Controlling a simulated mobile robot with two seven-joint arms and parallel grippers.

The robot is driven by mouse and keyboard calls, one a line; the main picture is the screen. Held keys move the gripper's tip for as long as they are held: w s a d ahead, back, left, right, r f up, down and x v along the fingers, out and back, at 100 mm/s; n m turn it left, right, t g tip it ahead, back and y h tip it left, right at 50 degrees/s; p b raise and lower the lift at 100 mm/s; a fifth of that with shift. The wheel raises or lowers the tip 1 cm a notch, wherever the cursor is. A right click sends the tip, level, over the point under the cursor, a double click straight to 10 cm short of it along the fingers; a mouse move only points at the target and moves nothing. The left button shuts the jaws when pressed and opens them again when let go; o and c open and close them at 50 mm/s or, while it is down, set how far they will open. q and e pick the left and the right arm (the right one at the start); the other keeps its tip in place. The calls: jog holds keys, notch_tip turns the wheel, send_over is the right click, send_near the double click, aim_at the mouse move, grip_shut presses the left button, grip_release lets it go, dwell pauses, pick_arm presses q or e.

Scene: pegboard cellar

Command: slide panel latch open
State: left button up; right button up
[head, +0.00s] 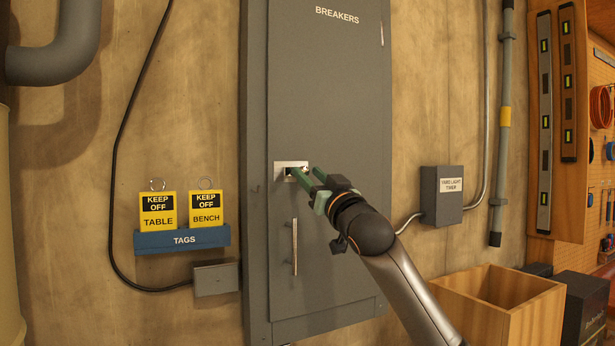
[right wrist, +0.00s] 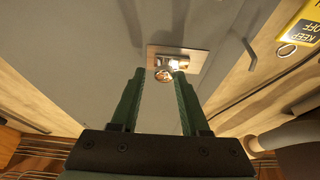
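The grey breaker panel (head: 325,110) is upright on the wall, its door closed against the frame as far as I can see. A small pale metal latch plate (head: 280,169) sits at the door's left edge; it also shows in the right wrist view (right wrist: 196,60). My right gripper (head: 302,173) has green fingers reaching to the plate. In the right wrist view its fingertips (right wrist: 160,73) are apart, with a small round shiny latch knob (right wrist: 163,75) between or just beyond them. I cannot tell contact. My left gripper is out of view.
A vertical handle (head: 295,246) is below the latch. A blue tag rack (head: 180,241) with two yellow tags is at left.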

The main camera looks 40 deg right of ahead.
jog(key=shift+o, duration=1.1)
jog(key=shift+f, duration=0.1)
jog(key=b+v, duration=0.6)
jog(key=v, duration=0.6)
jog(key=shift+s+b, duration=0.25)
jog(key=shift+b, duration=0.15)
